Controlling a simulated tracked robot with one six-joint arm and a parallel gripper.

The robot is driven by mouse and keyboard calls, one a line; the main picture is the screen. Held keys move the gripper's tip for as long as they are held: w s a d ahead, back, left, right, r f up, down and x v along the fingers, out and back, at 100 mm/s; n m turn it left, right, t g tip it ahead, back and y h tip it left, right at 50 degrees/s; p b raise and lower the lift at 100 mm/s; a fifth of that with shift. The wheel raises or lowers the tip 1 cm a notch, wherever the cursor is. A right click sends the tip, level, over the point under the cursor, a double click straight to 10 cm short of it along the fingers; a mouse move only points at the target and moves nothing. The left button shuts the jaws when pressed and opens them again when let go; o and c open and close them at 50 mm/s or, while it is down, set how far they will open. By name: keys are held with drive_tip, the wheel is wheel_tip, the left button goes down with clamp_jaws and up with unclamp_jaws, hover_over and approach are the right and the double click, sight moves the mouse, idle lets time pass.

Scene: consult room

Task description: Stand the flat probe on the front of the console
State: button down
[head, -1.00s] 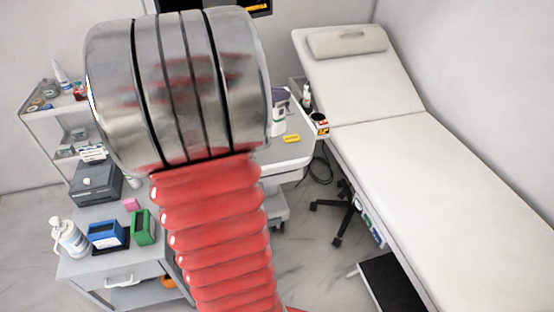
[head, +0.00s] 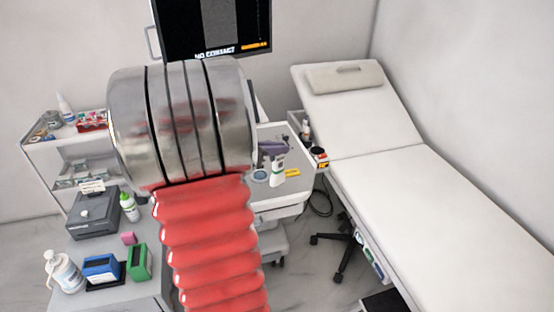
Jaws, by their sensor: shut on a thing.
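The console (head: 283,208) is a pale cart in the middle of the head view, partly hidden behind my arm. Its dark monitor (head: 212,28) stands above and reads "NO CONTACT". My arm's metal and red ribbed links cover the console's left part. My gripper is not visible, so I cannot see its jaws or what is in them. I cannot make out the flat probe.
An examination couch (head: 430,195) fills the right. A cart (head: 80,240) with boxes and bottles stands left.

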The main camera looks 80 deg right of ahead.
sight(277, 157)
drive_tip(key=shift+f, duration=1.85)
drive_tip(key=c, duration=1.9)
unclamp_jaws()
drive_tip(key=v, duration=1.2)
